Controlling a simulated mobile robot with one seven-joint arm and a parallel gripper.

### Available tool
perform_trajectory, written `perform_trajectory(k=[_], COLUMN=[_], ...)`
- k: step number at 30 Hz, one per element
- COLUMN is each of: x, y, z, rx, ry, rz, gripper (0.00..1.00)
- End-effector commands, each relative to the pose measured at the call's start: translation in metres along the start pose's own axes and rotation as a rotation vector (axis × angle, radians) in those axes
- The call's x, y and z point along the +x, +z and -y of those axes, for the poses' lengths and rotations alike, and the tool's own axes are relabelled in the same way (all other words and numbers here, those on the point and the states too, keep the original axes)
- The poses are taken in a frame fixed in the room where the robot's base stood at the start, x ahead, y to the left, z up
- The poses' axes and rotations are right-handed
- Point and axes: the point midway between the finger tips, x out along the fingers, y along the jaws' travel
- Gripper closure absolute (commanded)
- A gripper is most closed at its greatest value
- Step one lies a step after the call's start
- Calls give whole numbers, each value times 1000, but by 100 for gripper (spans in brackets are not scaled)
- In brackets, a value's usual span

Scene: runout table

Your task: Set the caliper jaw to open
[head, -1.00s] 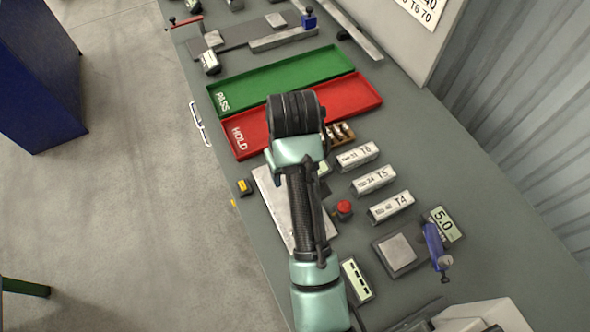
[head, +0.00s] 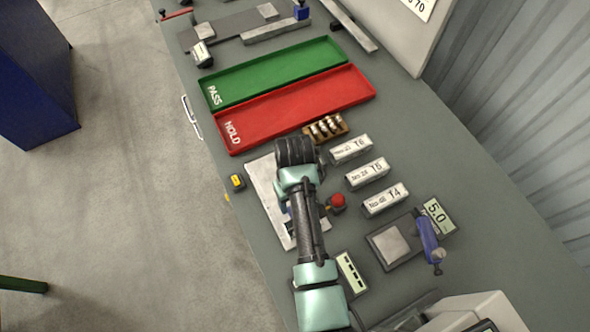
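No part is marked as the caliper, and I cannot tell for sure which one it is. A blue tool with a small metal end (head: 428,240) lies at the right, beside a grey square plate (head: 393,244) and a 5.0 display card (head: 439,216). A long metal bar (head: 275,32) with a blue block (head: 301,12) at its end lies at the far end of the table. The jaw's state is too small to read. My arm reaches over a pale plate (head: 266,185). My gripper is hidden beneath or behind the arm, and its fingers do not show.
A green PASS tray (head: 270,74) and a red HOLD tray (head: 300,108) lie beyond my arm. Three labelled blocks, T6 (head: 350,149), T5 (head: 367,174) and T4 (head: 385,199), stand right of it. A red button (head: 337,200) is close to the arm. A wall panel borders the right.

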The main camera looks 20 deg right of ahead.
Motion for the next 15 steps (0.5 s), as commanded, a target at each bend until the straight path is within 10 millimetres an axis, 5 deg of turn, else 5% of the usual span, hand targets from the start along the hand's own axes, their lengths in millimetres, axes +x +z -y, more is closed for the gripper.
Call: perform_trajectory(k=[11,15], x=[7,7], y=[0,0], z=[0,0], rx=[1,1], ry=[0,0], rz=[-1,-1], gripper=[41,62])
